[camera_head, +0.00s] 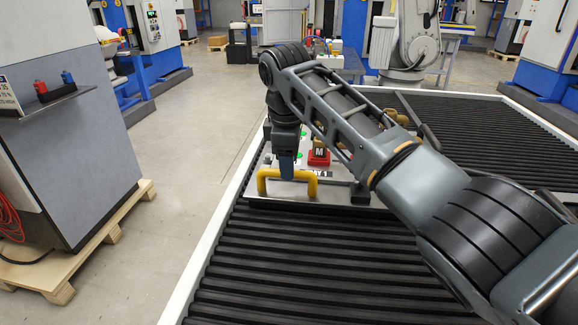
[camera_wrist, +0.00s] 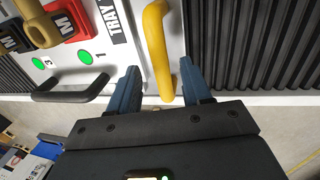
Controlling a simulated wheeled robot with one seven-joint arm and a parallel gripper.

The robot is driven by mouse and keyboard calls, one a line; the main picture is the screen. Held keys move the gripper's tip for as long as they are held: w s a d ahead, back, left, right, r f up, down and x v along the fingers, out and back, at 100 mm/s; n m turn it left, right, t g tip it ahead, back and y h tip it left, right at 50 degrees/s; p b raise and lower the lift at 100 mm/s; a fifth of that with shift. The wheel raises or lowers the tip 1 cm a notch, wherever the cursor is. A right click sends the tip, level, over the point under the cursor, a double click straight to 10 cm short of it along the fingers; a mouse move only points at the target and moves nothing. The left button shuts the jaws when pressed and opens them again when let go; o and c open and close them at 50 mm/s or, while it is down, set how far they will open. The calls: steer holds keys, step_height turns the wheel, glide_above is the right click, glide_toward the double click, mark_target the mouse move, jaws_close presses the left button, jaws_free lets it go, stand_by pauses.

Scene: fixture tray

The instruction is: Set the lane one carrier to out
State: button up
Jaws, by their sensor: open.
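A light metal tray (camera_head: 335,190) marked TRAY lies on the black roller conveyor. It also shows in the wrist view (camera_wrist: 128,55). A yellow handle (camera_head: 265,182) stands along its near edge. My gripper (camera_head: 287,176) points down at this handle. In the wrist view my open gripper (camera_wrist: 159,68) has one finger on each side of the yellow handle (camera_wrist: 156,30); I cannot tell whether either touches it. A red block (camera_wrist: 62,22) marked M sits on the tray near a green dot (camera_wrist: 85,57) labelled 1. Which part is the lane one carrier is unclear.
A black handle (camera_wrist: 70,92) juts from the tray in the wrist view. A dark block (camera_wrist: 12,40) sits beyond the red one, near a green dot labelled 3. My arm hides much of the tray's right side. Bare rollers (camera_head: 300,260) lie in front.

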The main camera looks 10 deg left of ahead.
steer(key=shift+w+f, duration=0.2)
steer(key=shift+f, duration=0.9)
jaws_close()
